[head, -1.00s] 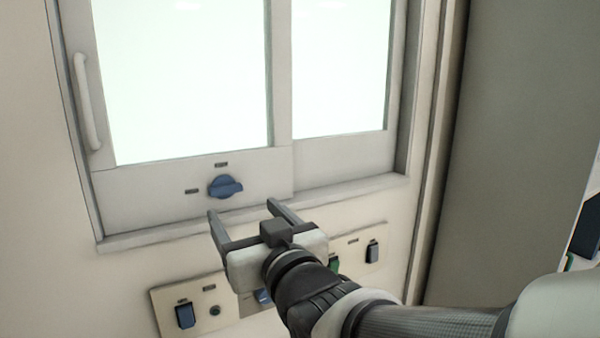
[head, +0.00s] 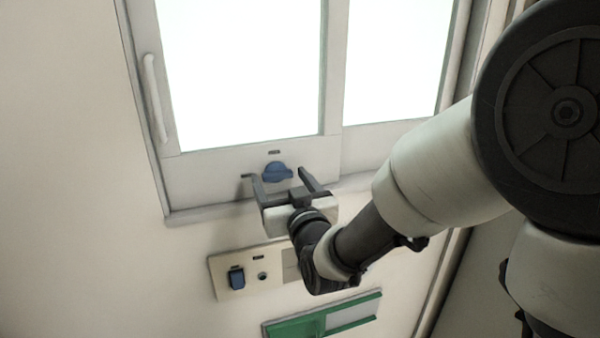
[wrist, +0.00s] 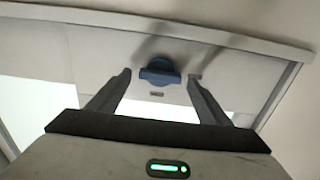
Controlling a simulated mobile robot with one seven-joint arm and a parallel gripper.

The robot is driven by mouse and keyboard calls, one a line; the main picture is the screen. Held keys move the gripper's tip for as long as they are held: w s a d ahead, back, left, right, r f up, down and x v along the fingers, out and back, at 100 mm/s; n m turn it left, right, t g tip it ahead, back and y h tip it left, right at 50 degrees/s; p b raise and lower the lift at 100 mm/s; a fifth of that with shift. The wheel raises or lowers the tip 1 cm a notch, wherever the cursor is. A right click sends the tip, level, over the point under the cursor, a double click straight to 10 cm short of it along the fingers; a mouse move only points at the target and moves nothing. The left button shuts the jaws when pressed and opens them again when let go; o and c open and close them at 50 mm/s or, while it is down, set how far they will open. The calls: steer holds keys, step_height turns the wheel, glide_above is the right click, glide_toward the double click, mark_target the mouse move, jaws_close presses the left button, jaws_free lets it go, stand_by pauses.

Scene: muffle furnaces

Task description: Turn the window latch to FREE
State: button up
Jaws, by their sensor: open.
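The window latch (head: 277,171) is a blue knob with a grip bar on the bottom rail of the left window sash. In the head view its bar lies roughly level. One small label shows above it; the left one is partly behind a finger. In the wrist view the latch (wrist: 160,72) appears between the fingertips, a little beyond them. My gripper (head: 280,178) is open and empty, with one finger on each side of the latch. It also shows in the wrist view (wrist: 160,76). I cannot tell whether either finger touches the latch.
A vertical white handle (head: 155,98) is on the sash's left side. The window sill (head: 205,212) runs just below. The wall at left is clear.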

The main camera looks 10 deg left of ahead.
steer(key=shift+w, duration=0.1)
steer(key=c, duration=1)
steer(key=shift+c, duration=0.2)
steer(key=shift+f+m+b, duration=0.15)
steer(key=shift+m+b, duration=0.15)
steer(key=shift+b, duration=0.35)
steer(key=shift+f+m+b, duration=0.1)
steer(key=shift+m+b, duration=0.9)
steer(key=shift+b, duration=0.25)
steer(key=m+b, duration=0.5)
steer(key=shift+d+m, duration=0.1)
steer(key=shift+m, duration=0.2)
steer(key=m+b, duration=0.3)
steer(key=m, duration=0.2)
steer(key=m+b, duration=0.1)
steer(key=m, duration=0.3)
steer(key=shift+b, duration=0.35)
steer(key=shift+m, duration=0.4)
